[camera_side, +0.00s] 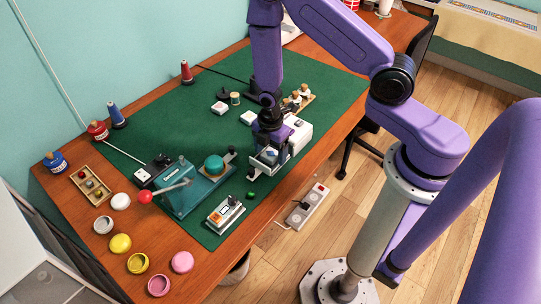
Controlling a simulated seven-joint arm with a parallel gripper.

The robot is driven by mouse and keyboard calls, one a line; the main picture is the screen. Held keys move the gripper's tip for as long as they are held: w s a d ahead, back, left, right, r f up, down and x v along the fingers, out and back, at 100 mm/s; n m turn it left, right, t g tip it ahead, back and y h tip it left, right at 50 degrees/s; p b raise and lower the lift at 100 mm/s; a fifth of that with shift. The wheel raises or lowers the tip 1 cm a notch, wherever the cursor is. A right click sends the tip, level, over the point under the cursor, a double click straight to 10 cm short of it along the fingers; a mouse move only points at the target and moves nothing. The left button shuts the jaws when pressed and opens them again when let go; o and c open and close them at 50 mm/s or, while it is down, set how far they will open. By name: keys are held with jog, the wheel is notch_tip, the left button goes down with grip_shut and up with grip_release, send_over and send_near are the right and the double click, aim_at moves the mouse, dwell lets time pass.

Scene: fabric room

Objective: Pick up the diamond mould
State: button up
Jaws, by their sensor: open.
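My gripper (267,166) points down over the front part of the green mat, beside a white box-shaped device (299,136). It is open. A small bluish patch shows at its fingers, too small to make out. I cannot tell for sure which thing is the diamond mould. Several small wooden-topped pieces (303,90) stand on a wooden rack (308,101) behind the gripper, partly hidden by my arm. A wooden tray (82,182) at the left holds a few small round items. Shapes on these pieces are too small to read.
A teal press (187,190) with a red-ball lever (145,197) stands left of my gripper. A silver-and-white device (225,214) and a small green piece (250,195) lie near the front edge. Round pots (120,243) line the left. The mat's back middle (180,120) is fairly clear.

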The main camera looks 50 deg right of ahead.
jog(key=c, duration=1.1)
jog(key=shift+r, duration=0.1)
